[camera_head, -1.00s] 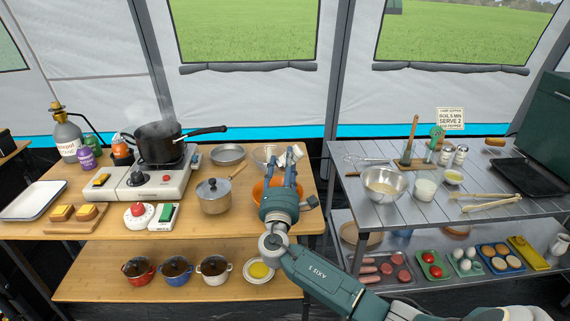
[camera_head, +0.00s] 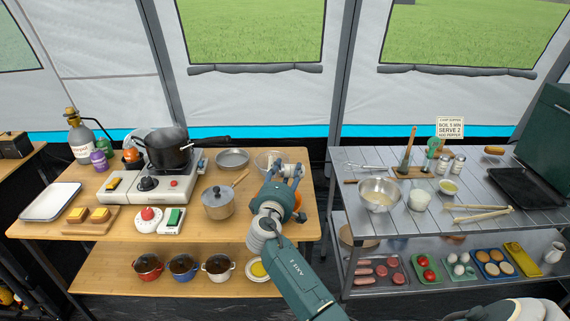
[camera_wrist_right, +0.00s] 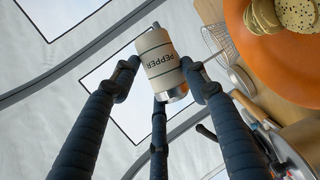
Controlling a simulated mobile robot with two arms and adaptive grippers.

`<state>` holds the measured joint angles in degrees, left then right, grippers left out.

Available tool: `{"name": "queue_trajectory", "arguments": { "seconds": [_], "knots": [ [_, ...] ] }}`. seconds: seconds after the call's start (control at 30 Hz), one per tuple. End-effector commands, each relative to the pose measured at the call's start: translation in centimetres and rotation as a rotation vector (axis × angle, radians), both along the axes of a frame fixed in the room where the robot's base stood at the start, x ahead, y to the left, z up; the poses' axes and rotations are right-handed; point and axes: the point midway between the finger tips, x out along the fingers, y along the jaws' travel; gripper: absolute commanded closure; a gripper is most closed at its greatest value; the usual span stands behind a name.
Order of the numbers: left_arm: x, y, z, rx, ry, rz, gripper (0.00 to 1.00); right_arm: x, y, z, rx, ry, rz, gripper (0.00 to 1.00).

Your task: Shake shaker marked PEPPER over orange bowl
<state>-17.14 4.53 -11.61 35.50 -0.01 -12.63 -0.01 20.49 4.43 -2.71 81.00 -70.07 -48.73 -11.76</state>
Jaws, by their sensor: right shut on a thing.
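My right gripper (camera_head: 287,172) is shut on the shaker marked PEPPER. In the right wrist view the fingers (camera_wrist_right: 160,85) hold the cream-coloured pepper shaker (camera_wrist_right: 158,58); its label reads upside down and a silver end points down the picture. The orange bowl (camera_wrist_right: 285,45) fills the upper right of that view, with pale speckled pieces in it, apart from the shaker. In the head view the gripper is over the orange bowl (camera_head: 297,201) and hides most of it. The shaker is mostly hidden there. My left gripper is not in view.
A black pot (camera_head: 168,151) steams on the stove (camera_head: 140,186). A metal table (camera_head: 410,223) with more kitchenware stands to the right.

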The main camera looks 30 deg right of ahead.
Motion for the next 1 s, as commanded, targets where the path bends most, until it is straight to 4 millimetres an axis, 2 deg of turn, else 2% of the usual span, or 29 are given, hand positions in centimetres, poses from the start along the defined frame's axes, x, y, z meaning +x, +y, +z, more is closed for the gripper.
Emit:
{"name": "queue_trajectory", "arguments": {
  "seconds": [0.03,0.4,0.7,1.0],
  "knots": [
    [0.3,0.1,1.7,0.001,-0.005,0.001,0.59,0.0,0.0,1.0,0.069,-0.028,0.000,0.84],
    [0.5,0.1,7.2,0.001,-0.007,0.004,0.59,0.2,0.5,3.0,0.591,-0.247,0.000,0.84],
    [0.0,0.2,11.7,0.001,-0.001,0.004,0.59,0.4,1.1,4.7,0.940,-0.393,0.001,0.84],
    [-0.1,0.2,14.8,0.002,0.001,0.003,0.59,0.6,1.5,5.5,1.213,-0.506,0.000,0.84]
  ]
}}
